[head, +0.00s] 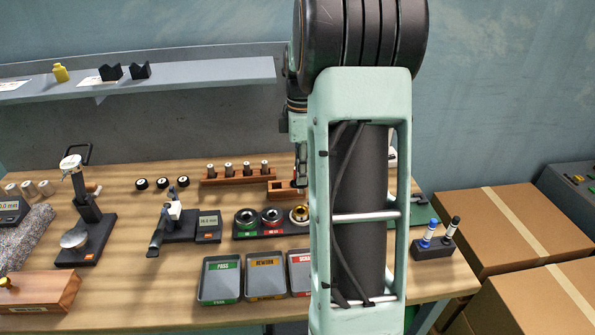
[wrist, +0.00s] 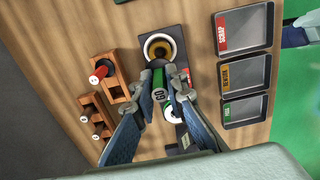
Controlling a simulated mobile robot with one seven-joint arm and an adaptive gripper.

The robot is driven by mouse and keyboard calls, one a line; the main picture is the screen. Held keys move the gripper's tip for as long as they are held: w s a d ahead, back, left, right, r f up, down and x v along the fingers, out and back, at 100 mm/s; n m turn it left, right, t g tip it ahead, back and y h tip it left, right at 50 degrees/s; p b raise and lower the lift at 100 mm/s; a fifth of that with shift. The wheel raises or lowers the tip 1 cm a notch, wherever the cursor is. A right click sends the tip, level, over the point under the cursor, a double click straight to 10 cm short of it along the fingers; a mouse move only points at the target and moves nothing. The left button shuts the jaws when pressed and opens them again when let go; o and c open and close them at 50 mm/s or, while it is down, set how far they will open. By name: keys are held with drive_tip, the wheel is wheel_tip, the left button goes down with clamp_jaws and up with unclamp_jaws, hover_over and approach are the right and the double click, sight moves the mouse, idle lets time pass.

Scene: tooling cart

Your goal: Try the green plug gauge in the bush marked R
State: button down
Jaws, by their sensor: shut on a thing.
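In the head view my gripper (head: 301,180) is mostly hidden by my arm, above the back right of the bush block. In the wrist view the yellow-ringed bush (wrist: 160,48) lies just beyond the fingertips; my fingers partly cover the rest. I cannot read an R on any bush.
Trays marked PASS (head: 219,281), REWORK (head: 266,278) and SCRAP (head: 300,274) stand in front of the block. A wooden rack (head: 238,178) with several gauges is behind it.

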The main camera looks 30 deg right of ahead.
sight(301, 192)
drive_tip(key=shift+f+b, duration=1.8)
drive_tip(key=shift+f, duration=0.5)
drive_tip(key=shift+f+b, duration=0.3)
drive_tip(key=shift+f, duration=0.35)
drive_tip(key=shift+f+b, duration=0.45)
drive_tip(key=shift+f, duration=0.95)
idle(2.2)
drive_tip(key=shift+r, duration=0.15)
idle(1.3)
